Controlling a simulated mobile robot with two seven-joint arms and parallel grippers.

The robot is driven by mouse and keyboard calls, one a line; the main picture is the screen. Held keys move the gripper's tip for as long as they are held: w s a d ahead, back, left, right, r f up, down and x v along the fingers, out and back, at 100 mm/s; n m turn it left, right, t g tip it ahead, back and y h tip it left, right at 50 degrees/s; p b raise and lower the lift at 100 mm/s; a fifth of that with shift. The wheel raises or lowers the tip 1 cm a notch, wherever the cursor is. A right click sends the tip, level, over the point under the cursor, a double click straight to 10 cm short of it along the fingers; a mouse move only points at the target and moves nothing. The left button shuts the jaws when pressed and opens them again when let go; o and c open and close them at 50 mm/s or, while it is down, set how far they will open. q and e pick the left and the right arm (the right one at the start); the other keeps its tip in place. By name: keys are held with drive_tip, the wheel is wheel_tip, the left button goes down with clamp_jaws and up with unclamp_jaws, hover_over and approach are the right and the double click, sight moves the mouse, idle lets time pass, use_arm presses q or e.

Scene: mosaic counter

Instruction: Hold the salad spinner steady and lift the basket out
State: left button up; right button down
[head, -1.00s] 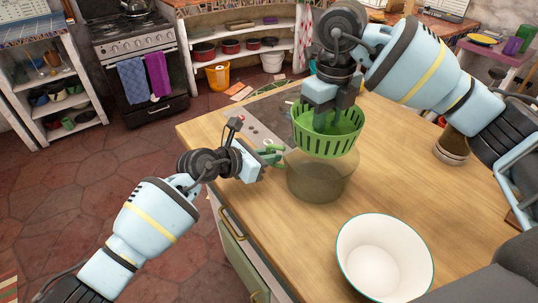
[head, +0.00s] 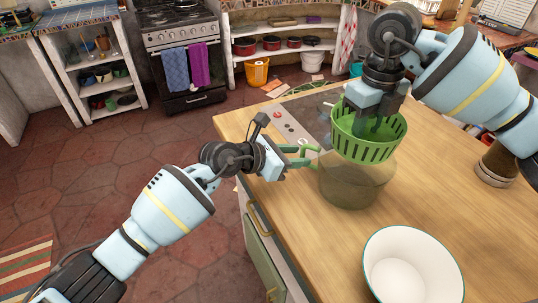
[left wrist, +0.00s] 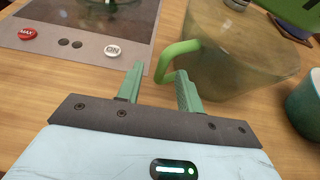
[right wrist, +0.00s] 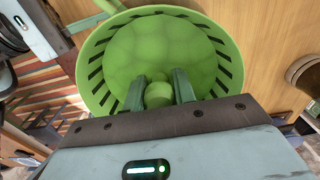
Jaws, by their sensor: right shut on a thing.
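The clear salad spinner bowl (head: 352,187) stands on the wooden counter; its green handle (left wrist: 178,52) shows in the left wrist view. My left gripper (head: 303,156) is open beside the bowl, its green fingers spread near the lower end of the handle. I cannot tell whether they touch it. The green slotted basket (head: 366,145) is above the bowl, upright, its lower edge overlapping the bowl's rim in the head view. My right gripper (right wrist: 157,92) reaches down into the basket and is shut on the knob (right wrist: 158,95) at its middle. The inside of the basket looks empty.
A white bowl with a teal rim (head: 414,240) stands in front on the counter. Stacked brown bowls (head: 495,165) stand at the right. The counter's middle right is clear.

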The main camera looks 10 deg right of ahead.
use_arm(q)
drive_tip(key=v, duration=0.9)
drive_tip(key=shift+s+a, duration=0.1)
